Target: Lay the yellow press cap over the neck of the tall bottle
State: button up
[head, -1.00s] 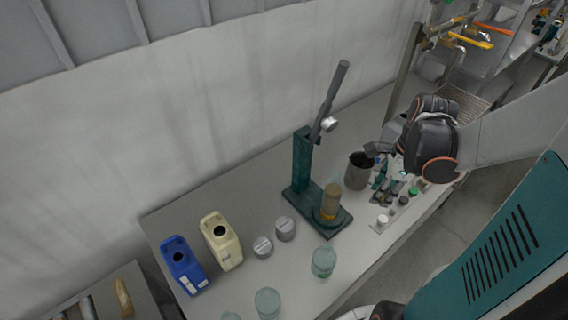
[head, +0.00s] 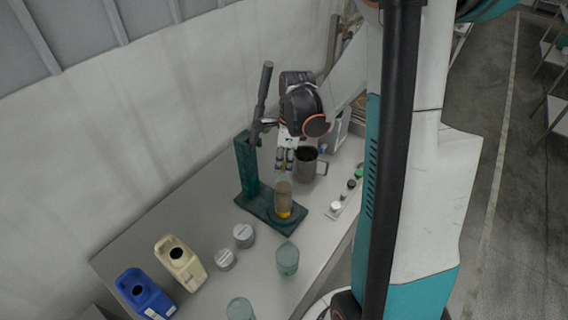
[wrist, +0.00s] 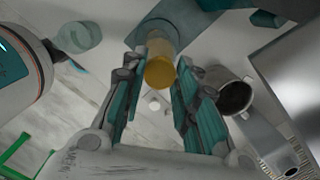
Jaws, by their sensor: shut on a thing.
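The yellow press cap (wrist: 160,73) is between the fingertips of my gripper (wrist: 158,74) in the wrist view. My gripper (head: 285,164) is shut on it and points down above the tall bottle (head: 284,197) in the head view. The bottle is clear with amber contents and stands upright on the green base of the lever press. In the wrist view the bottle (wrist: 163,33) shows just beyond the cap. The cap and fingers hide the neck, so I cannot tell whether cap and bottle touch.
The green lever press (head: 246,170) rises left of the bottle, its lever close beside my wrist. A grey metal mug (head: 308,166) stands close right. A strip of small caps (head: 337,205) lies further right. Grey tins (head: 243,236), a glass jar (head: 288,258) and jugs (head: 180,262) stand in front.

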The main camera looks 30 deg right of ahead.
jog(key=shift+d+f, duration=0.1)
jog(key=shift+f, duration=0.6)
jog(key=shift+f+b, duration=0.4)
jog(key=shift+b, duration=0.05)
jog(key=shift+f, duration=0.2)
jog(key=o, duration=0.7)
jog(key=shift+c, duration=0.2)
jog(key=shift+r, duration=0.15)
